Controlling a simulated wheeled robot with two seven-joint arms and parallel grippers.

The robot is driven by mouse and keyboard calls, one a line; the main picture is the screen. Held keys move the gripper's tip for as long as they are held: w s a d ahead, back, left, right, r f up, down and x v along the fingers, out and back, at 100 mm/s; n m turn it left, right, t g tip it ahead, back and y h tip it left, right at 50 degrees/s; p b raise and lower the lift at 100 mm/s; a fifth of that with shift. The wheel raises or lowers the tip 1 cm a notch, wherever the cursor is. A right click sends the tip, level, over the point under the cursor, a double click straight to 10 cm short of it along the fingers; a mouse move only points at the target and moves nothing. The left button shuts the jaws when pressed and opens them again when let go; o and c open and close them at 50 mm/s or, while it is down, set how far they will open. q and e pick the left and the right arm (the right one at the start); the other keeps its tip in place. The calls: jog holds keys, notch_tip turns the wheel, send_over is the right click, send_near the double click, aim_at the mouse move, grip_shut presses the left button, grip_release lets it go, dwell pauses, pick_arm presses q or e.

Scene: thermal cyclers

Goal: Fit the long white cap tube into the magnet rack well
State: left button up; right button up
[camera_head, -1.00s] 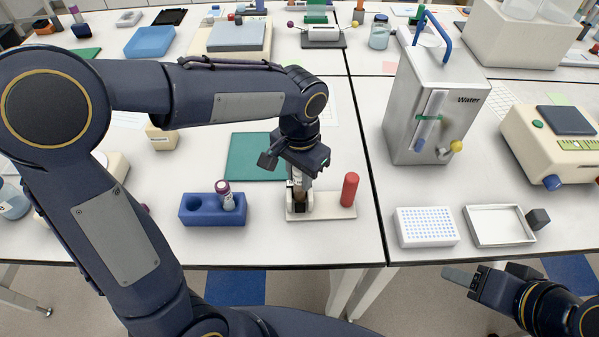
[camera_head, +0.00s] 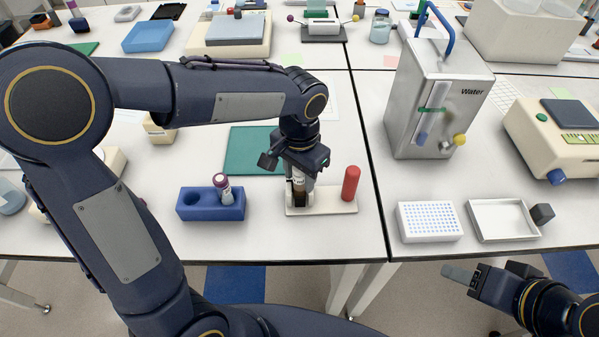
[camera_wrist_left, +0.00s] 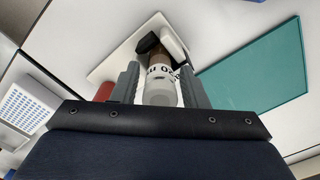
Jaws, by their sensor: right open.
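The long white cap tube (camera_wrist_left: 160,84) has a printed label and brown contents. My left gripper (camera_head: 298,172) has its fingers on both sides of the tube, near its white cap, and holds it upright or nearly so at the magnet rack (camera_head: 325,206). The rack has a white base, a small black-and-white well block and a red cylinder (camera_head: 351,183) at its right. In the left wrist view, the tube's lower end meets the rack's block (camera_wrist_left: 150,44); how deep it sits is hidden. My right gripper (camera_head: 460,275) is open and empty at the lower right.
A blue rack (camera_head: 190,206) holding a purple-capped tube (camera_head: 223,188) stands left of the magnet rack. A teal mat (camera_head: 245,150) lies behind. A white well plate (camera_head: 429,221), an empty tray (camera_head: 503,220) and a steel water bath (camera_head: 435,105) stand to the right.

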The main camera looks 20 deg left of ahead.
pick_arm(q)
jog(key=shift+o, duration=0.9)
notch_tip(320, 180, up, 8)
jog(key=shift+f, duration=0.1)
jog(key=shift+s+a, duration=0.25)
jog(key=shift+a, duration=0.15)
jog(key=s+a+f+n+t+h, duration=0.1)
jog(key=s+a+n+t+h, duration=0.1)
jog(key=s, duration=0.6)
jog(key=s+a+f+n+t+h, duration=0.1)
jog(key=s+a+f+n+t, duration=0.1)
jog(key=s+a+n, duration=0.3)
jog(key=s+a+t, duration=0.1)
jog(key=s, duration=0.1)
jog(key=shift+s+a+f+t+h, duration=0.2)
jog(key=shift+s+f+t+h, duration=0.1)
jog(key=shift+s+h, duration=0.1)
